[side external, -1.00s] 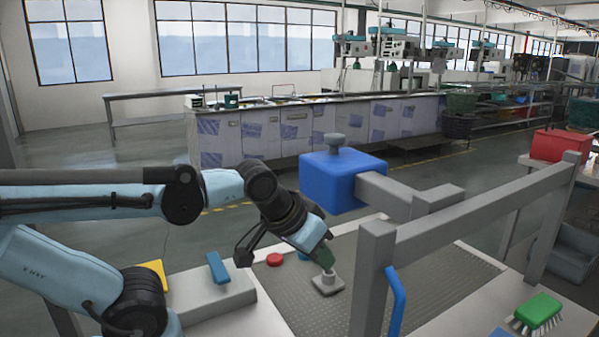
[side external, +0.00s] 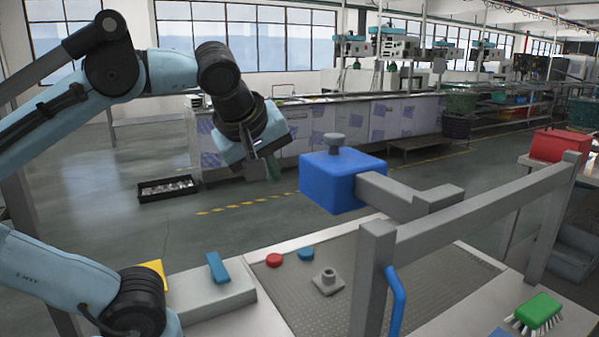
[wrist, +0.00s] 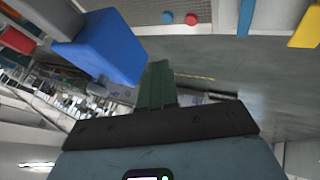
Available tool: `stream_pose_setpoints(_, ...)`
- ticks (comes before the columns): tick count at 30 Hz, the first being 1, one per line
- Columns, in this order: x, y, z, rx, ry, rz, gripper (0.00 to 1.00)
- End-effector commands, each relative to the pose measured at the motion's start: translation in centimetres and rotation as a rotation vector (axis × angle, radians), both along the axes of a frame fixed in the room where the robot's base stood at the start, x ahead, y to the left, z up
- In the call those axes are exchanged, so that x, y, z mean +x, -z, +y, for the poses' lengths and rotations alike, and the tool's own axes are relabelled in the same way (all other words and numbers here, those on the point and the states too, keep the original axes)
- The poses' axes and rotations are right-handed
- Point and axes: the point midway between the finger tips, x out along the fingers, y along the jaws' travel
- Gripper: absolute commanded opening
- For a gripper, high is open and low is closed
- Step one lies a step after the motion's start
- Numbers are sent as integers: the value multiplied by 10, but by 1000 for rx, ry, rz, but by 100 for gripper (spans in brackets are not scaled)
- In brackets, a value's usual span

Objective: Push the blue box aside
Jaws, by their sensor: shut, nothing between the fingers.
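The blue box (side external: 338,182) hangs on a grey bar above the tank top, with a grey knob on its upper face. The blue box also shows at the left of the wrist view (wrist: 108,48). My gripper (side external: 272,170) is in the air to the left of the box, its green fingers pointing down. The fingers also show in the middle of the wrist view (wrist: 157,84). They are shut with nothing between them. A gap shows between the fingers and the box in the side view.
A grey frame (side external: 470,214) carries the bar, with a blue handle (side external: 396,300) on it. Below are a grey fitting (side external: 327,281), a red disc (side external: 274,260) and a blue disc (side external: 306,254) on the ribbed surface. A green brush (side external: 537,312) lies at front right.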

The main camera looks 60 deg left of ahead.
Motion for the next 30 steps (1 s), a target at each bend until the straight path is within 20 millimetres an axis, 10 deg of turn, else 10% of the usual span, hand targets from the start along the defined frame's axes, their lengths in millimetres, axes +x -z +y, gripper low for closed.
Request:
stream_pose_setpoints(18,43,73,35,0,-1,0,0)
stream_pose_setpoints(30,77,71,33,0,2,1,0)
